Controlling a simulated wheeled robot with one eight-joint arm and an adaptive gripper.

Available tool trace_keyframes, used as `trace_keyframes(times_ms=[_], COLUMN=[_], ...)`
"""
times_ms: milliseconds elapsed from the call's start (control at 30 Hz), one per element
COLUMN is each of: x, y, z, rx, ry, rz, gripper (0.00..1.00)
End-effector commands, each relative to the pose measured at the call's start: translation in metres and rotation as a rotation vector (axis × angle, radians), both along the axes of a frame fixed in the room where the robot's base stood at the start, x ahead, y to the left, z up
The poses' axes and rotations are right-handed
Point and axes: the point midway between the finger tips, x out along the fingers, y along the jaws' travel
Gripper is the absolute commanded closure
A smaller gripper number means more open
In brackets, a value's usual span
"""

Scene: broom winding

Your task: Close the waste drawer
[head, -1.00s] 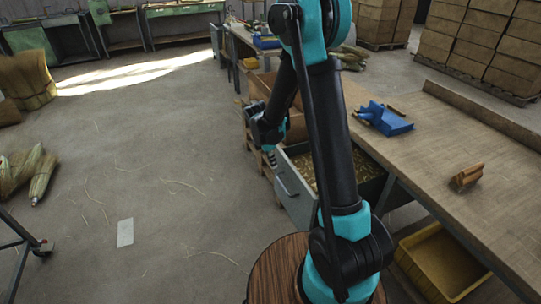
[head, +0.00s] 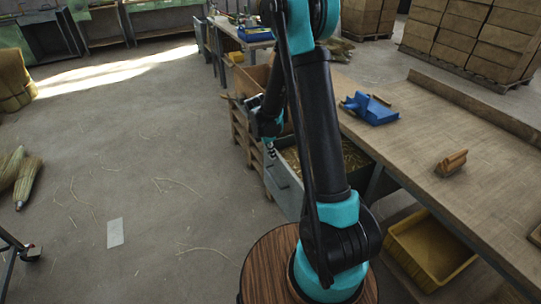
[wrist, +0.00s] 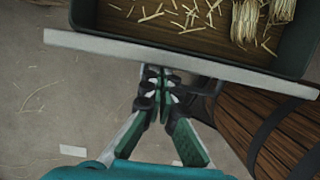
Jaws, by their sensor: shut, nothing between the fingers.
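The waste drawer (head: 283,187) stands pulled out from under the workbench, its grey front facing the open floor. Straw scraps lie inside, seen in the head view behind my arm. In the wrist view the drawer's pale front edge (wrist: 90,43) crosses the picture, with straw bits on the brown bottom beyond it. My gripper (wrist: 165,78) is shut and empty, its fingertips just on the outer side of the front. I cannot tell whether they touch it. In the head view my gripper (head: 271,152) is at the far end of the drawer front; my arm hides part of the drawer.
The workbench (head: 440,125) carries a blue tool (head: 369,108) and a small wooden block (head: 452,163). A yellow bin (head: 432,248) sits below it. Straw bundles (head: 27,180) lie at left.

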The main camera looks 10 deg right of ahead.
Motion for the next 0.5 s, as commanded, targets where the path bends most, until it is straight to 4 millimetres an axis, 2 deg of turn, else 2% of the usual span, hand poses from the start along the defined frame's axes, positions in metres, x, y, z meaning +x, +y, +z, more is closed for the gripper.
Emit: trace_keyframes(times_ms=[267,500], x=[0.015,0.035], y=[-0.048,-0.111], z=[0.000,0.000], rx=[-0.002,-0.002], ry=[-0.001,-0.002], rz=[-0.007,-0.008], gripper=[1.00,1.00])
